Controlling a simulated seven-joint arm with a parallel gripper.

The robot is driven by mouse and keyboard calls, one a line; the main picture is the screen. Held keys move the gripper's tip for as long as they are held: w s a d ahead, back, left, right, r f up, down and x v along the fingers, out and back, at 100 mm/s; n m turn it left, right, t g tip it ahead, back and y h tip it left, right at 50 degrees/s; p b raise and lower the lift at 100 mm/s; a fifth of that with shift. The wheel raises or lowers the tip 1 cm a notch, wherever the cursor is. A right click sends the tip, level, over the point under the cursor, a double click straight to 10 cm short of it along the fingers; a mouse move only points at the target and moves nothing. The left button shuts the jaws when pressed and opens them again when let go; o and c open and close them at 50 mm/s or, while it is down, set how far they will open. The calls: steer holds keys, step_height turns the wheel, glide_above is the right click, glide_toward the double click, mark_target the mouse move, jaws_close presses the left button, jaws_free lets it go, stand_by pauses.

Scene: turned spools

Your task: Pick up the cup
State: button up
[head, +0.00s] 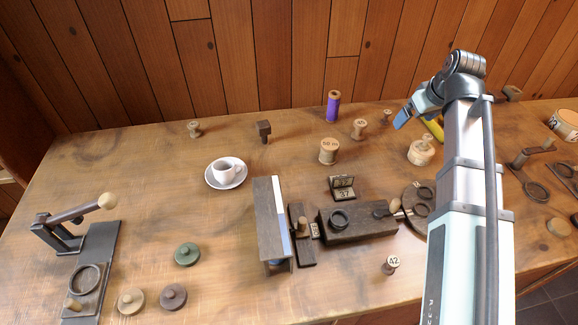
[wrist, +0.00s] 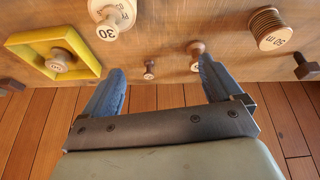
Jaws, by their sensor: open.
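The cup (head: 224,170) is small and pale, standing upright on a white saucer (head: 213,184) left of the middle of the table in the head view. The cup does not show in the wrist view. My gripper (head: 404,116) is at the far right side of the table, well away from the cup. In the wrist view its two blue fingers (wrist: 158,78) are apart with nothing held between them.
A purple spool (head: 333,106), a thread spool (head: 328,151) and several small wooden spools stand along the back. The table left of the saucer is clear.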

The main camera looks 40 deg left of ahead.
steer(key=s+a+n+g, duration=0.2)
steer(key=s+a, duration=0.5)
steer(key=a, duration=0.6)
steer(key=r+n+g+h, duration=0.2)
steer(key=n+g+h, duration=0.1)
steer(key=n+h, duration=0.15)
glide_above(225, 168)
steer(key=d, duration=0.1)
steer(key=shift+y, duration=0.45)
steer(key=f, duration=0.2)
steer(key=s+f, duration=0.1)
steer(key=f, duration=0.5)
steer(key=shift+s+d, duration=0.15)
steer(key=shift+s, duration=0.1)
steer(key=shift+w+d+f, duration=0.1)
steer(key=shift+f, duration=1.25)
steer(key=shift+d+f, duration=0.1)
steer(key=shift+f, duration=1.2)
